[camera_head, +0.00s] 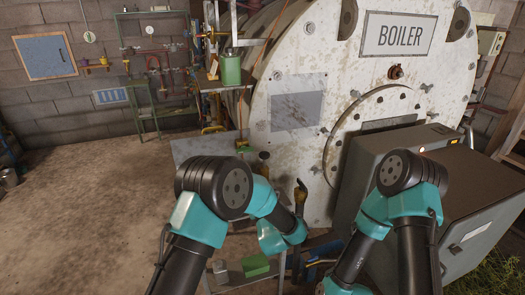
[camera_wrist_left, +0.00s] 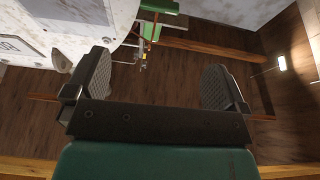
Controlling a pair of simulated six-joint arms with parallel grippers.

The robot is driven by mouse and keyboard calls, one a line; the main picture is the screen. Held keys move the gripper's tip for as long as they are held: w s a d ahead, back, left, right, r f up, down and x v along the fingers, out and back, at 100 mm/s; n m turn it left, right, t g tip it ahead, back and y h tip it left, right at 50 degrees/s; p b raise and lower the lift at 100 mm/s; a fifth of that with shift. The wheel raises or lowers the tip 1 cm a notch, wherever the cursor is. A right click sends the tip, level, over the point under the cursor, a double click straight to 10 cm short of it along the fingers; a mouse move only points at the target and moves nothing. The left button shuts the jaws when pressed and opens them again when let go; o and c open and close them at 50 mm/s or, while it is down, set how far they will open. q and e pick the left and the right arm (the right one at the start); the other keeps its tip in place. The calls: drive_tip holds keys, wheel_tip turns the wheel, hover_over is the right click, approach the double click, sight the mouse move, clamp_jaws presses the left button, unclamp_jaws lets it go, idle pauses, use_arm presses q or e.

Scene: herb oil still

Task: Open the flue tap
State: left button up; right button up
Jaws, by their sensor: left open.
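I cannot tell for certain which fitting is the flue tap. The large white boiler (camera_head: 310,65) in the head view carries a dark red knob (camera_head: 395,71) below its BOILER sign. Pipes with red and yellow handles (camera_head: 212,35) stand left of it. My left gripper (camera_wrist_left: 158,63) is open in the left wrist view, with nothing held between its fingers. A small yellowish fitting (camera_wrist_left: 143,58) shows beyond the gap, apart from the fingers. In the head view the left gripper's fingers cannot be made out. My right gripper does not show clearly in either view.
A grey metal cabinet (camera_head: 385,165) stands in front of the boiler at right. A green canister (camera_head: 230,68) stands by the pipes. A green block (camera_head: 255,265) lies low between my arms. The concrete floor (camera_head: 80,200) at left is mostly clear.

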use_arm(q)
drive_tip(key=shift+r, duration=0.1)
drive_tip(key=shift+w, duration=0.15)
approach(245, 149)
drive_tip(key=x, duration=1)
drive_tip(key=shift+w+f, duration=0.1)
drive_tip(key=shift+f, duration=0.2)
drive_tip(key=shift+c, duration=0.4)
